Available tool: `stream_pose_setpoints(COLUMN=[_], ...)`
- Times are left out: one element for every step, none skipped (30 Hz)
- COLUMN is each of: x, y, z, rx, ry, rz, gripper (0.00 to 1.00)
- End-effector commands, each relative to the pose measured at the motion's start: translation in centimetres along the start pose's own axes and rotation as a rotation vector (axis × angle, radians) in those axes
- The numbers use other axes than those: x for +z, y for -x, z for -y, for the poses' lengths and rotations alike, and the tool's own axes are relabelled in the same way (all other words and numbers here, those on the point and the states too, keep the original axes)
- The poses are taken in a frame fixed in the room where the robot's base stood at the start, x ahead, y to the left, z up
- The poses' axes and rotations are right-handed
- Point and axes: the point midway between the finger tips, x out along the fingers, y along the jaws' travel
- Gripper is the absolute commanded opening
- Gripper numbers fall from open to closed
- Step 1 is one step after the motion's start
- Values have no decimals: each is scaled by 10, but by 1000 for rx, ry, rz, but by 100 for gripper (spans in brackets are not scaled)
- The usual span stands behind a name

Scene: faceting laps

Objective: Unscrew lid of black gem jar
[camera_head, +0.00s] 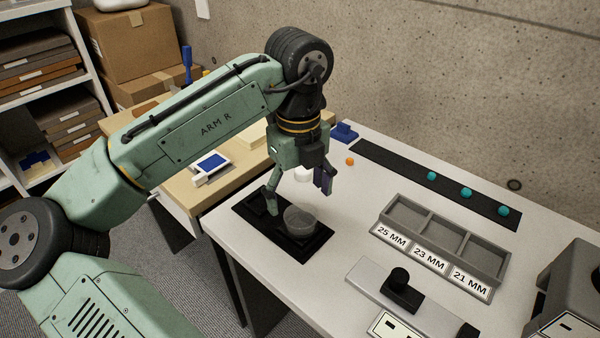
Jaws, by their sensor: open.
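My gripper (299,201) points down over the near left part of the white table, its two fingers apart with nothing seen held between them. A small white round thing (303,175) shows between the fingers, partly hidden by the gripper. No plainly black jar with a lid can be made out; dark shapes on the tray's left part are partly hidden by the left finger.
A grey three-bin holder (465,249) labelled 25, 23 and 21 MM stands to the right. Behind it, a black strip (400,173) bears teal balls. An orange ball (350,161) lies near its left end.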

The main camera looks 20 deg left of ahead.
Motion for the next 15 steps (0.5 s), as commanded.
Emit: stream_pose_setpoints(x=[0, 0, 0, 0, 0, 0, 0, 0, 0, 0, 0, 0, 0, 0, 0], y=[-9, -15, -22, -27, -32, -37, -41, -45, -49, -52, -54, -56, -58, -59, -60], z=[-1, -1, -1, -1, -1, -1, 0, 0, 0, 0, 0, 0, 0, 0, 0], rx=[2, 2, 2, 2, 1, 0, 1, 0, 0, 0, -1, -1, -2, -2, -2], ry=[1, 1, 1, 1, 1, 1, 2, 1, 1, 1, 1, 1, 1, 1, 1], rz=[-1, -1, -1, -1, 0, -1, -1, 0, 0, 1, 1, 1, 0, 0, 0], gripper=[77, 77, 77, 77, 77, 77, 77, 77, 77, 77, 77, 77, 77, 77, 77])
